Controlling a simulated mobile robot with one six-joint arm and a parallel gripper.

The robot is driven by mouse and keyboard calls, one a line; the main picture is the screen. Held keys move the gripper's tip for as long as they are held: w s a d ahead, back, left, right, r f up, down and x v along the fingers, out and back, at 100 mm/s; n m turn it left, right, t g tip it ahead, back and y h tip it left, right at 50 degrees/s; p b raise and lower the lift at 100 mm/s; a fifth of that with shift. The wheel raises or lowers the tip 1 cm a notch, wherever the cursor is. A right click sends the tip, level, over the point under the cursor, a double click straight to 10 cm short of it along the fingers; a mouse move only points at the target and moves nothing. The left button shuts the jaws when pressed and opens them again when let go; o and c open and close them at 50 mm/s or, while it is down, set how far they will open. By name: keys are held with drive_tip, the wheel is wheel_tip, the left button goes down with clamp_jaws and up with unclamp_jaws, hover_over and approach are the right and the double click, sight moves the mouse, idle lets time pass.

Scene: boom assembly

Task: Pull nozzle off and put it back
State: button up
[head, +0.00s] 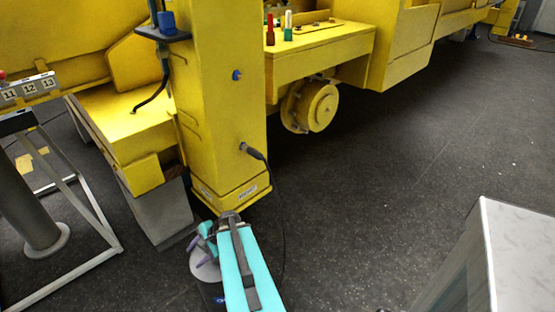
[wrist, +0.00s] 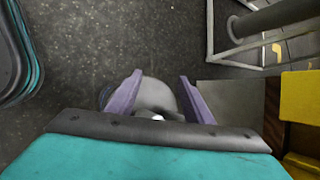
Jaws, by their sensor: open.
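I cannot tell for sure which part is the nozzle. A black plug-like end (head: 246,148) with a black cable sits on the right face of the yellow column (head: 215,100). A blue piece (head: 167,22) stands on a small dark bracket high on the column's left side. My gripper (head: 193,252) is low, in front of the column's foot, clear of both pieces. In the wrist view, its two purple fingers (wrist: 160,78) are spread apart, with nothing held between them. A grey round pad on the floor (wrist: 157,94) shows behind them, partly hidden by my wrist.
A grey block (head: 160,210) supports the yellow machine beside the column. A metal frame (head: 85,200) stands at left and a white-topped box (head: 515,245) at lower right. A yellow round hub (head: 318,107) sticks out under the machine. The dark floor at right is mostly open.

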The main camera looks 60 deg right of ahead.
drive_tip(key=s+d+r+m+t+h, duration=0.15)
drive_tip(key=d+r+m, duration=0.25)
drive_tip(key=d+r, duration=0.45)
drive_tip(key=m+t+h+p, duration=0.2)
drive_tip(key=m+t+h, duration=0.2)
drive_tip(key=m+h, duration=0.55)
approach(260, 156)
drive_tip(key=shift+s+d+r+m+y, duration=0.15)
drive_tip(key=shift+s+r+m+y, duration=0.2)
drive_tip(key=shift+s+m+y, duration=0.15)
drive_tip(key=shift+s+d+r+m+y, duration=0.2)
drive_tip(key=shift+s+r+m+y, duration=0.1)
drive_tip(key=shift+s+m+y, duration=0.2)
drive_tip(key=shift+w, duration=0.1)
drive_tip(key=shift+p+x, duration=1.45)
drive_tip(key=shift+x, duration=5.35)
drive_tip(key=shift+r, duration=0.1)
